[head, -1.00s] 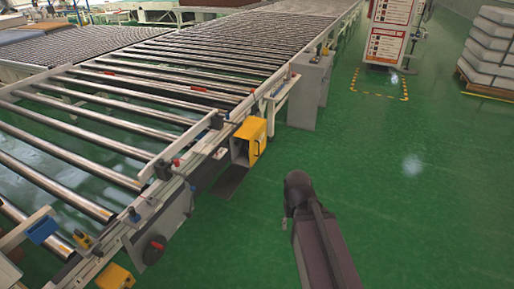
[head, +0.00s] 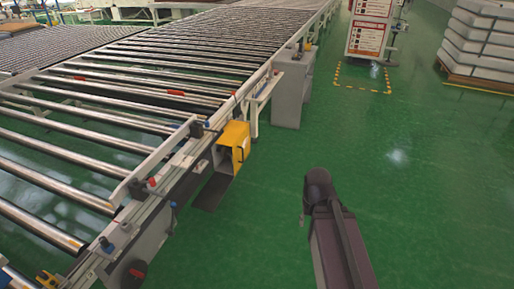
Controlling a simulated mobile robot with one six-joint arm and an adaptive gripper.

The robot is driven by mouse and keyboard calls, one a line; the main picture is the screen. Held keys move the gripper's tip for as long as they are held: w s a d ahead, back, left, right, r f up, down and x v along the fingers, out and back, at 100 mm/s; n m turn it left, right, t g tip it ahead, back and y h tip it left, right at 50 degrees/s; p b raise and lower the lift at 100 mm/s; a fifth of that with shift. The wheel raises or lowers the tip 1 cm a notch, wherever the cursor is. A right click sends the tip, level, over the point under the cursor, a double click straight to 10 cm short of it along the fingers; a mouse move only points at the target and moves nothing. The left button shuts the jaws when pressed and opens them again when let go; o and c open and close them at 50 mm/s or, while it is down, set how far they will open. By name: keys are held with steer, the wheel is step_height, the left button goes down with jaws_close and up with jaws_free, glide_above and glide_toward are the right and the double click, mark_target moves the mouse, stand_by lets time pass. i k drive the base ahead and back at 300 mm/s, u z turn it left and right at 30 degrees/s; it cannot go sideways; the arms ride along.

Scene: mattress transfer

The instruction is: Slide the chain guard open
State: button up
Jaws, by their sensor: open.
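A yellow box-like cover (head: 236,137) is on the near side of the roller conveyor, left of centre; it may be the chain guard, but I cannot tell for sure. A dark flat panel (head: 212,192) hangs low beside it. Whether the cover is open or closed is unclear. My dark arm (head: 338,245) rises from the bottom edge, right of the cover and apart from it. No gripper fingers show in the head view.
The roller conveyor (head: 75,162) fills the left side. A grey cabinet (head: 292,90) stands beside it farther back. A sign board (head: 368,30) and stacked white mattresses (head: 485,40) are at the back right. The green floor (head: 430,200) on the right is clear.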

mark_target(236, 135)
steer(key=z, duration=0.05)
steer(key=i, duration=1.35)
steer(key=u, duration=0.6)
